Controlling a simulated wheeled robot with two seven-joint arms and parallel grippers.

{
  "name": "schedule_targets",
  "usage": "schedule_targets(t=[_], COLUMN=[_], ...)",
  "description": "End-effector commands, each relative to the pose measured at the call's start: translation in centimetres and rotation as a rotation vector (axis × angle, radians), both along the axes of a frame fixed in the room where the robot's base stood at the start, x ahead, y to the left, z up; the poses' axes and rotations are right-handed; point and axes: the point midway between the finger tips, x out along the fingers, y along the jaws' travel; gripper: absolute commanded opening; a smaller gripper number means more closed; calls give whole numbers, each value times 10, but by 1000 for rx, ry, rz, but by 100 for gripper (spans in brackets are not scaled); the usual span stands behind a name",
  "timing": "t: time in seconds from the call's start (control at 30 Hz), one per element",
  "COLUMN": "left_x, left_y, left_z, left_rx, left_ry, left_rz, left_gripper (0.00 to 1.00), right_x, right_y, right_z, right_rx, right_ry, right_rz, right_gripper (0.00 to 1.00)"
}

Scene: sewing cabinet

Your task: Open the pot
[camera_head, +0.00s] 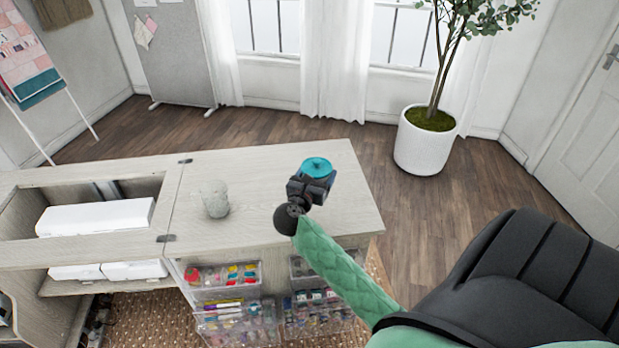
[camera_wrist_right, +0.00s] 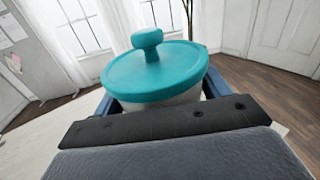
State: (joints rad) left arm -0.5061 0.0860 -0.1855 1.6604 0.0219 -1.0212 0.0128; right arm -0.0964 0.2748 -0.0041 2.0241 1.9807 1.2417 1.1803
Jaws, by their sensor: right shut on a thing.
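The pot has a round teal lid (camera_head: 316,167) with a knob on top and sits near the far right part of the cabinet top. In the right wrist view the teal lid (camera_wrist_right: 155,72) rests on the pot's pale body (camera_wrist_right: 165,98). My right gripper (camera_head: 314,182) is shut on the pot's body, just below the lid, with dark blue fingers on both sides. Whether the pot touches the cabinet top or is slightly raised is hidden. My left gripper is not in view.
A clear glass jar (camera_head: 214,200) stands on the cabinet top (camera_head: 260,165), left of the pot. An open well with a white sewing machine (camera_head: 95,217) is at the left. Drawers with sewing supplies (camera_head: 222,275) hang below the front edge. A potted plant (camera_head: 424,140) stands behind.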

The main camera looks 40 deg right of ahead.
Motion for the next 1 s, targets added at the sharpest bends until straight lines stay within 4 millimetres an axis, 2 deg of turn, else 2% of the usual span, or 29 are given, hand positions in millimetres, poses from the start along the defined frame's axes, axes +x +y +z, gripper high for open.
schedule_targets(t=[0.27, 0.3, 0.5, 0.87, 1.0], left_x=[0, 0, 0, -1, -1], left_y=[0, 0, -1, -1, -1], left_z=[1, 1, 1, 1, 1], left_rx=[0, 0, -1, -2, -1], left_ry=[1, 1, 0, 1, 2], left_rz=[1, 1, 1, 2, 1], left_gripper=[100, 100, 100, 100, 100], right_x=[-1, -1, -1, 0, 10], right_y=[0, 0, 0, 0, 6], right_z=[1, 1, 1, 1, 4], right_rx=[0, 0, 0, 1, 1], right_ry=[-1, -1, -1, -1, -2], right_rz=[1, 1, 1, 7, 64], right_gripper=[50, 71, 34, 34, 34])
